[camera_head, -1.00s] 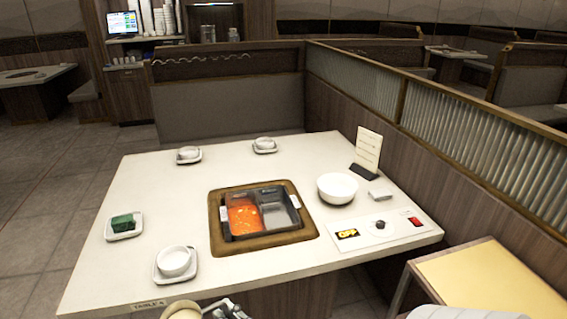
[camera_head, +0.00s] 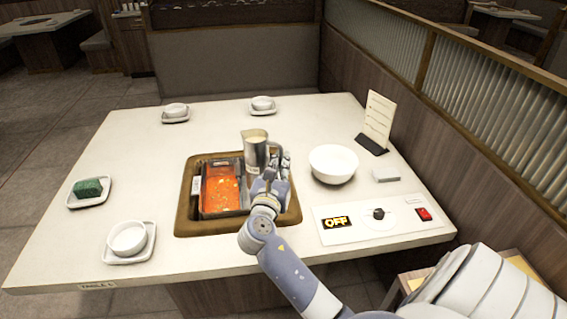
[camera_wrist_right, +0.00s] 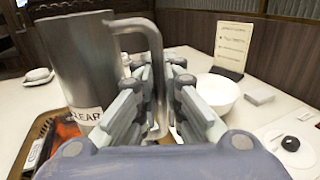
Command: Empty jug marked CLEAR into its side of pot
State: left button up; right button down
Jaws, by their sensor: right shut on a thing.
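A metal jug (camera_head: 256,150) with pale liquid visible at its top stands upright over the right part of the pot. In the right wrist view the jug (camera_wrist_right: 85,62) carries a label, partly hidden, reading "LEAR". My right gripper (camera_head: 277,168) is shut on the jug's handle, which also shows in the wrist view (camera_wrist_right: 157,75). The divided pot (camera_head: 222,213) sits in the table's brown-framed well. Its left side holds red broth; its right side is hidden behind my right arm and the jug. My left gripper is out of view.
A white bowl (camera_head: 333,165) stands right of the pot, near a menu stand (camera_head: 377,120) and a small white box (camera_head: 386,175). The control panel (camera_head: 372,221) reads OFF. A green block (camera_head: 88,188) on a dish and white cups on saucers stand around the table.

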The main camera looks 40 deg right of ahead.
pick_arm(q)
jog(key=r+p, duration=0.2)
jog(key=p, duration=0.1)
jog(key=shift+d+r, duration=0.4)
pick_arm(e)
jog(key=w+d+f+g+h, duration=0.2)
jog(key=w+d+f+g, duration=0.1)
jog(key=d+f+g, duration=0.2)
jog(key=shift+g, duration=0.3)
dwell(0.4)
